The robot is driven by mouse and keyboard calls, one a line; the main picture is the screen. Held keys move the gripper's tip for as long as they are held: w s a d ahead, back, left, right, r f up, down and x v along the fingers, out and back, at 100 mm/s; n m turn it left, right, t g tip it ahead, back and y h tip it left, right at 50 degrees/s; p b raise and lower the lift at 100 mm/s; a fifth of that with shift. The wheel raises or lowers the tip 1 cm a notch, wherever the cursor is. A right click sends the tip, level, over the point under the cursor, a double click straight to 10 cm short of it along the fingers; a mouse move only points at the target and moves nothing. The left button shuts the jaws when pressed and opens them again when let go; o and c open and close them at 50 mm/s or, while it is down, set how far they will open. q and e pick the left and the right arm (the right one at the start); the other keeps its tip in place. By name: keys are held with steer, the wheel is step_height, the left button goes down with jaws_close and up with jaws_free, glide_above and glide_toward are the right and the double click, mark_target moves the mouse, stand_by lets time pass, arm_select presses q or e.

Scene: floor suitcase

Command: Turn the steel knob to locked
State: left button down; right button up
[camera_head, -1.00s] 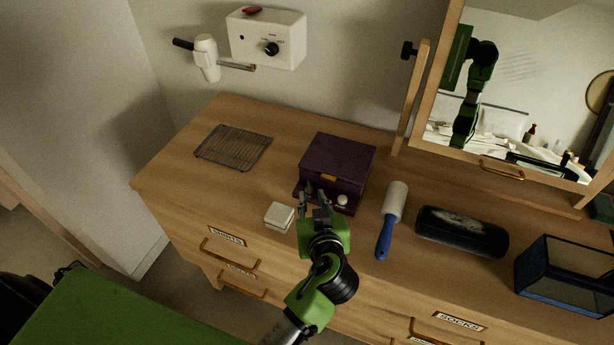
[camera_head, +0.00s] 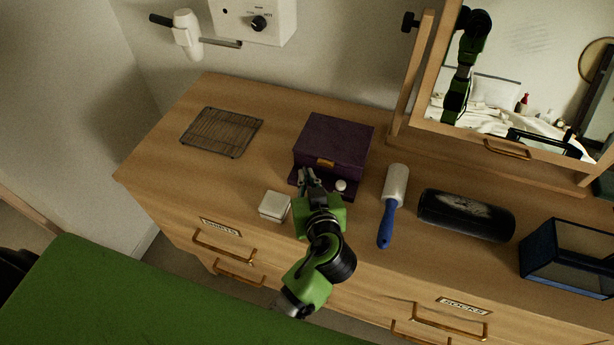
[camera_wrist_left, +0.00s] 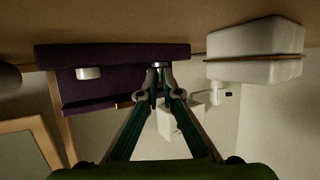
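The purple box (camera_head: 334,145) stands on the dresser with a gold clasp (camera_head: 325,163) and a low front ledge. A round white knob (camera_head: 341,185) sits on the ledge's right part; it also shows in the left wrist view (camera_wrist_left: 88,73). My left gripper (camera_head: 307,176) is at the ledge's left part. In the left wrist view its fingertips (camera_wrist_left: 160,72) are close together around a small shiny bit of metal, apparently the steel knob (camera_wrist_left: 157,65). The fingers mostly hide this knob, so its setting cannot be read. My right gripper is not in view.
A small white box (camera_head: 275,206) stands just left of my left gripper. A blue-handled lint roller (camera_head: 392,205), black case (camera_head: 465,215) and glass box (camera_head: 570,258) lie to the right. A wire rack (camera_head: 222,132) lies at the left. The mirror stands behind.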

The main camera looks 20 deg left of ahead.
arm_select(q)
steer(key=shift+a, duration=0.1)
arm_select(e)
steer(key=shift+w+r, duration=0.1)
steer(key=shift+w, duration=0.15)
arm_select(q)
steer(key=shift+s+a+r+m+t+h+p, duration=0.1)
steer(key=shift+a+m+t+h+p, duration=0.1)
steer(key=shift+m+h+p, duration=0.3)
steer(key=shift+s+a+r+m+t+h+p, duration=0.1)
steer(key=shift+m+t+h+p, duration=0.1)
steer(key=shift+m+h+p, duration=0.3)
steer(key=shift+w+a+m+t+h+p, duration=0.1)
steer(key=shift+a+m+t+h+p, duration=0.1)
steer(key=shift+m+h+p, duration=0.85)
steer(key=shift+a+m+t+h+p, duration=0.1)
steer(key=shift+a+m+h+p, duration=0.1)
steer(key=shift+m+h+p, duration=0.8)
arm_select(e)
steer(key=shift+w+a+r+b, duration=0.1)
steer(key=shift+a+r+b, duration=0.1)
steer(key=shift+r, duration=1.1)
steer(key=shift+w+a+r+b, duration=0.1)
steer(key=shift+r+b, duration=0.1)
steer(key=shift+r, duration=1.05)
arm_select(q)
steer(key=shift+f+h, duration=0.1)
steer(key=shift+h, duration=0.35)
